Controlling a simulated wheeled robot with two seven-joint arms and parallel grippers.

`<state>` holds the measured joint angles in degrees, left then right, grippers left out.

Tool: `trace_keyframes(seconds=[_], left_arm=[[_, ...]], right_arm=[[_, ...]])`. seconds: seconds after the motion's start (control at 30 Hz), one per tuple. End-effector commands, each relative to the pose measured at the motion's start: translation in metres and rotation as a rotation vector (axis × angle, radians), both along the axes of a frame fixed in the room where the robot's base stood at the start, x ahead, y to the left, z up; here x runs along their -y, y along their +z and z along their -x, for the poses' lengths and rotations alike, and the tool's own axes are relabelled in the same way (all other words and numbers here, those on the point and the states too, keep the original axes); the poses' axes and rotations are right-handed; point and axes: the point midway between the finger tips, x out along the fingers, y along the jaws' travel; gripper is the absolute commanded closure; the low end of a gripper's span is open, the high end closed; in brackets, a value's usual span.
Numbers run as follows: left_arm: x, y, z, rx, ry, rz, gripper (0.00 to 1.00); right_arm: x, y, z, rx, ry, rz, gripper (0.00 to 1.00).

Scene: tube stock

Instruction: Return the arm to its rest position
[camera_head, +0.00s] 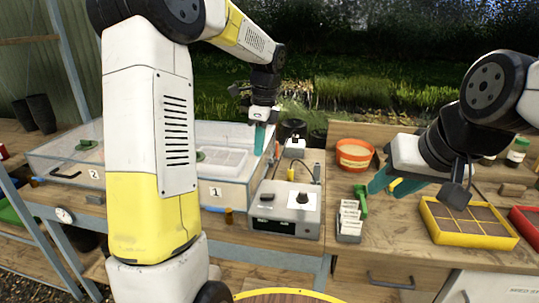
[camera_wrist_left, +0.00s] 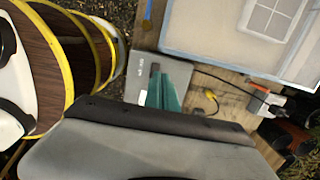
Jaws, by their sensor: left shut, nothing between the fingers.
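My left arm fills the left and middle of the head view, reaching up, over and down. My left gripper (camera_head: 259,140) points down with its teal fingers together and empty, above the back edge of the bench by the clear box marked 1. Its closed fingers also show in the left wrist view (camera_wrist_left: 163,93), over the grey device (camera_wrist_left: 180,75). My right gripper (camera_head: 385,184) hangs above the right bench with teal fingers pointing down and left.
The grey device (camera_head: 286,208) stands at the bench front. The clear box marked 1 (camera_head: 222,190) is left of it. A label holder (camera_head: 349,228), an orange tub (camera_head: 354,154) and a yellow tray (camera_head: 470,240) are on the right bench. A yellow-rimmed round surface (camera_head: 290,297) is at bottom.

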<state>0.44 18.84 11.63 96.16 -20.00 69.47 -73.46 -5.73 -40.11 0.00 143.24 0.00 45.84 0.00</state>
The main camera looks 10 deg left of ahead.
Motion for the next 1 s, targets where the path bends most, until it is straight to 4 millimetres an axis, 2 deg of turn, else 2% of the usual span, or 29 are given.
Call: trace_keyframes(seconds=[0.4, 0.53, 0.67, 0.8, 1.0], left_arm=[[0.000, 0.004, 0.001, 0.002, 0.003, 0.001, 1.00], [-0.001, 0.016, 0.014, 0.038, 0.074, 0.013, 1.00], [-0.002, 0.041, 0.048, 0.124, 0.270, 0.057, 1.00], [-0.003, 0.064, 0.097, 0.230, 0.559, 0.152, 1.00], [-0.003, 0.076, 0.167, 0.337, 0.979, 0.344, 1.00]], right_arm=[[0.000, 0.000, 0.000, 0.000, 0.000, 0.000, 0.64], [0.000, 0.000, 0.000, 0.000, 0.000, 0.000, 0.64], [0.000, 0.000, 0.000, 0.000, 0.000, 0.000, 0.64], [0.000, 0.000, 0.000, 0.000, 0.000, 0.000, 0.64], [0.000, 0.000, 0.000, 0.000, 0.000, 0.000, 0.64]])
